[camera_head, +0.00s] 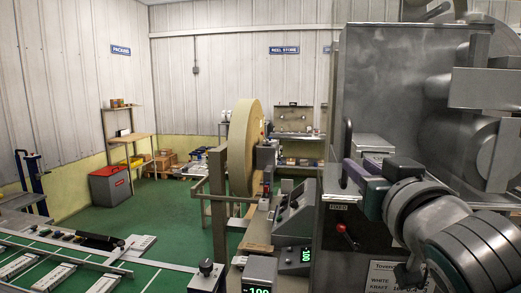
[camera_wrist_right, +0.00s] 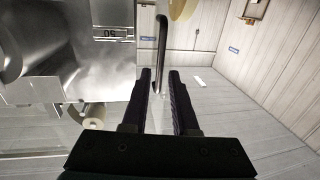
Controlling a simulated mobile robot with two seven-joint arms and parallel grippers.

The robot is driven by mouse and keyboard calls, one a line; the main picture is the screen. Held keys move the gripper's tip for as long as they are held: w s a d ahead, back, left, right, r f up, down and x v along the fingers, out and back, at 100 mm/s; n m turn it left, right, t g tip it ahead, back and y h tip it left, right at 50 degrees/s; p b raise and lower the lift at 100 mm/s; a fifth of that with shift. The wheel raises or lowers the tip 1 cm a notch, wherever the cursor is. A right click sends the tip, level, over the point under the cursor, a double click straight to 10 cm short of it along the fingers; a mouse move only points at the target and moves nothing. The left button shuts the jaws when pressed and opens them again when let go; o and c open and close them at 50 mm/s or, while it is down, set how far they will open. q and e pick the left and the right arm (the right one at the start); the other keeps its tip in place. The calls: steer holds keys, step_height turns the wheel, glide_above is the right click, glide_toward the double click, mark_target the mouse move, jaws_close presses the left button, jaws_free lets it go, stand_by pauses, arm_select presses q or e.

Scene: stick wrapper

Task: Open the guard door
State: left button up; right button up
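The guard door (camera_head: 395,85) is a tall grey panel with a metal top edge on the right of the head view, and it looks shut. Its handle (camera_head: 348,140) is a dark upright bar near the panel's left edge. In the right wrist view the handle (camera_wrist_right: 161,45) is a bent rod, its lower end showing between my fingers. My right gripper (camera_head: 358,170) is at the handle's lower part. In the wrist view its two dark fingers (camera_wrist_right: 160,82) are apart, with gaps beside the rod; contact cannot be made out. My left gripper is out of view.
A large tan reel (camera_head: 245,145) stands further back. Open green floor (camera_head: 180,215) lies to the left.

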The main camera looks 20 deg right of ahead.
mark_target(348, 156)
steer(key=p+x, duration=0.1)
steer(key=x, duration=0.6)
jaws_close()
stand_by(1.4)
